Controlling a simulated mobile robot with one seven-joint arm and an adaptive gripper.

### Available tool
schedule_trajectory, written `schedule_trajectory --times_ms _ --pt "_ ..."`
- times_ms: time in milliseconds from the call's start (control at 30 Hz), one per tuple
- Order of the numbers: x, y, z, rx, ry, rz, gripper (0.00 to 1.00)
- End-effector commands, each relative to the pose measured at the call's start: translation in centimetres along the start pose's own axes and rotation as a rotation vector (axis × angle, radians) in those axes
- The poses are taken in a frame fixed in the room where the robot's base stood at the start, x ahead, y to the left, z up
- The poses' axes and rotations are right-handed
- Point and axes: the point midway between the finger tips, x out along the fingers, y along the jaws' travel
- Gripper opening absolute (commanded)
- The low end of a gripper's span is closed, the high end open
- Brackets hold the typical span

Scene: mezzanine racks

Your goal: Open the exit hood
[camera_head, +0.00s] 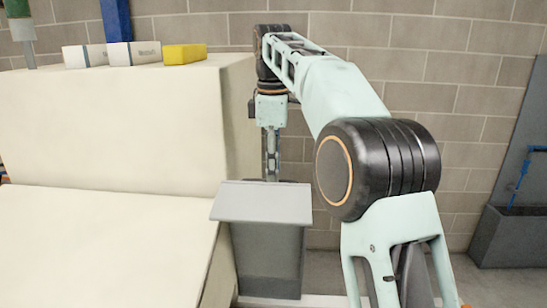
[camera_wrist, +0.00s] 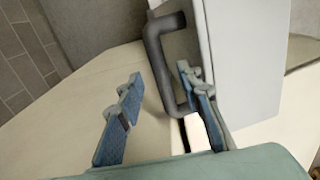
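The exit hood appears to be the grey box with a sloping top (camera_head: 262,203) beside the cream machine in the head view. In the wrist view a pale panel (camera_wrist: 245,60), apparently part of the hood, carries a dark grey U-shaped handle (camera_wrist: 158,62). My gripper (camera_wrist: 157,90) is open, with two blue-padded fingers apart. The handle's bar appears between the fingers, closer to the right one; I cannot tell whether it touches. In the head view my gripper (camera_head: 271,160) points down behind the hood, its fingertips hidden by the hood top.
The large cream machine (camera_head: 110,130) fills the left, with white boxes (camera_head: 134,52) and a yellow block (camera_head: 185,54) on top. A block wall (camera_head: 470,90) stands behind. A grey bin (camera_head: 510,235) is at the right; some floor is clear before it.

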Motion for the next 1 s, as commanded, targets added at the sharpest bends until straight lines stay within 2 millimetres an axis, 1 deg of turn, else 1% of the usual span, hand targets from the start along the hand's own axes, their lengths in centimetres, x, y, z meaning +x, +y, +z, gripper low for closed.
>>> schedule_trajectory --times_ms 100,300,400,1000 --pt "-1.4 0.0 0.0 -0.001 0.001 0.0 0.33" --pt "-2.9 0.0 -0.1 -0.001 0.0 0.0 0.33" --pt "-3.4 -0.1 0.0 -0.001 0.0 -0.001 0.33" --pt "-3.6 -0.1 0.0 0.0 0.0 -0.002 0.33"
